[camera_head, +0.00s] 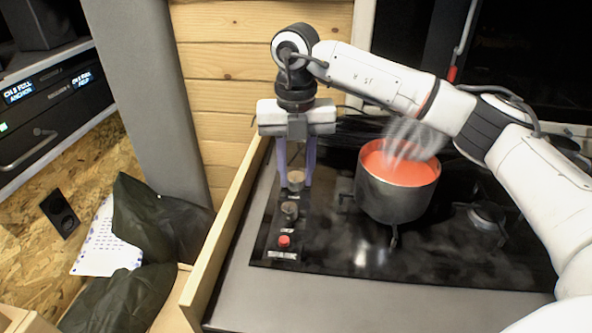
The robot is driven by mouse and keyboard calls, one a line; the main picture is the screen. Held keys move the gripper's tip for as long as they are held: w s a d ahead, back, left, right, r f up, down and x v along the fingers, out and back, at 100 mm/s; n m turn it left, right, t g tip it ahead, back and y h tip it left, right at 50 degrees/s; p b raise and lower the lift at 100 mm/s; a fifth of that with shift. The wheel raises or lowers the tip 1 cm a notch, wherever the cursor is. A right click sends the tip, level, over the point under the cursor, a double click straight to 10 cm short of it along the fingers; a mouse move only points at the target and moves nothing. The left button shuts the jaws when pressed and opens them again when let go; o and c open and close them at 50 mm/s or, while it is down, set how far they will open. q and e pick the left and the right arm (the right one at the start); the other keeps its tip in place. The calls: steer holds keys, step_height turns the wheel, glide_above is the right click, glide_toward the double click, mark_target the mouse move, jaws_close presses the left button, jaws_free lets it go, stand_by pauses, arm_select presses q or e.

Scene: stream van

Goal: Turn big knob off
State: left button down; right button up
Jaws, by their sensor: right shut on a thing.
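The black stove panel (330,260) carries a column of controls on its left side. The big knob (296,179) is the far one, round and brownish. A second knob (289,209) sits nearer, with a small red button (284,241) below it. My right gripper (296,183) points down from above, its two pale fingers on either side of the big knob and shut on it. The fingers partly hide the knob, and I cannot read its turn position. My left gripper is not in view.
A dark pot (393,200) of steaming red liquid stands on the stove right of the knobs, below my right arm. A wooden edge board (228,235) borders the counter on the left. Another burner (486,215) is empty at the right.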

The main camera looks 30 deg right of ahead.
mark_target(296, 176)
steer(key=o, duration=1)
steer(key=shift+o, duration=0.2)
step_height(296, 176, up, 10)
steer(key=shift+r, duration=0.2)
